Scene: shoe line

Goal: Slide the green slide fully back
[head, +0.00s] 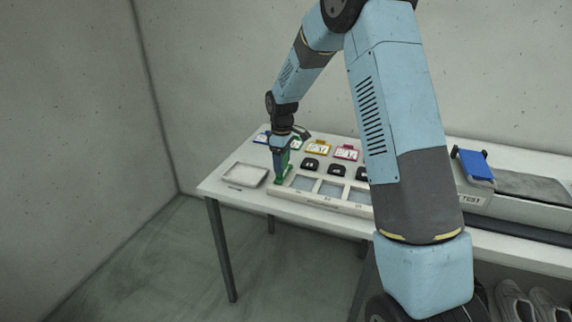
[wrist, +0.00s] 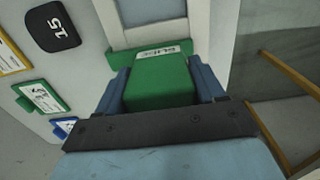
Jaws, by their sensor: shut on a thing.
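The green slide (wrist: 160,85) has a raised green block with a white label on its edge. In the head view the green slide (head: 284,173) shows as a small green part at the left end of the panel on the table. My gripper (wrist: 165,88) points down at it, with a blue finger on each side of the green block. The gripper is shut on the block. In the head view my gripper (head: 281,165) hides much of the slide. How far along its track the slide stands cannot be told.
A shallow white tray (head: 244,175) lies left of the slide. Pale square recesses (head: 331,189) are to its right. Yellow (head: 318,147) and red (head: 346,153) tags and black pads (head: 310,164) lie behind. A blue part (head: 475,165) stands on the machine at right.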

